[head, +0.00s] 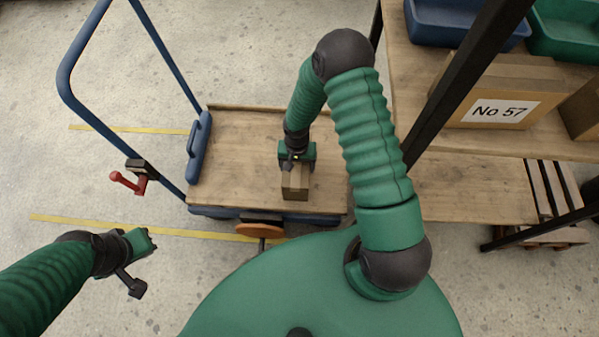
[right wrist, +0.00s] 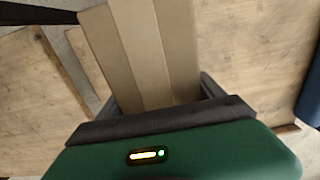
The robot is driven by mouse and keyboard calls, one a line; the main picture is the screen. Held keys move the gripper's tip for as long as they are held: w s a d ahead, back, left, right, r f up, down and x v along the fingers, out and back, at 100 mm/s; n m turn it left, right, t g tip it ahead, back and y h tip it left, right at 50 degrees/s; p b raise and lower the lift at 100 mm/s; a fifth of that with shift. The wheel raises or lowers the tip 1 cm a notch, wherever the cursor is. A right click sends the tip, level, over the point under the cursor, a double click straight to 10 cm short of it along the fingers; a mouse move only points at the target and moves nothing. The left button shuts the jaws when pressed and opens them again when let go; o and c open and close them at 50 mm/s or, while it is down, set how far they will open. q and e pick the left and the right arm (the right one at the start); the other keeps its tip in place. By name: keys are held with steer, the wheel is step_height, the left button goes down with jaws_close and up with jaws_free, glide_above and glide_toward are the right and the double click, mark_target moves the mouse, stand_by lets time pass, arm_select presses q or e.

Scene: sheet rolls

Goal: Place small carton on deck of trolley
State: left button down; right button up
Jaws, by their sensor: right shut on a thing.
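The small carton (head: 296,183), a brown box with a paler tape strip, is held by my right gripper (head: 296,163) over the wooden deck of the trolley (head: 235,150). In the right wrist view the carton (right wrist: 150,50) sits between the two dark fingers of the gripper (right wrist: 160,100). I cannot tell whether its underside touches the deck. The deck around it is bare. My left gripper (head: 140,262) is empty, low at the left over the floor; the gap between its fingers is not clear.
The trolley's blue handle frame (head: 82,48) rises at the left, with a red lever (head: 125,181) on it. A wooden rack (head: 470,190) stands close at the right, with a dark post, a carton marked No 57 (head: 500,95), a blue bin (head: 460,22) and a green bin (head: 565,30).

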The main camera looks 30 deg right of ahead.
steer(key=w+f+b, duration=0.1)
steer(key=w, duration=0.2)
steer(key=w+f+b, duration=0.2)
steer(key=w, duration=0.2)
steer(key=w+f+b, duration=0.1)
steer(key=w+b, duration=0.1)
steer(key=w, duration=0.1)
steer(key=shift+w+a+f, duration=0.1)
steer(key=shift+w+f, duration=0.25)
steer(key=shift+w, duration=0.05)
steer(key=shift+r, duration=0.15)
steer(key=o, duration=2.1)
steer(key=shift+s, duration=0.1)
step_height(320, 180, up, 11)
steer(key=p, duration=0.5)
steer(key=s+a+r+n+t, duration=0.1)
steer(key=s+a+r+n, duration=0.1)
steer(key=s+r, duration=0.6)
steer(key=s+a+r+n+t, duration=0.1)
steer(key=s+a+r+n, duration=0.2)
steer(key=s+r+n, duration=0.2)
steer(key=s+r, duration=0.3)
steer(key=s, duration=0.3)
steer(key=shift+s+a+t, duration=0.2)
steer(key=shift+a+t, duration=0.1)
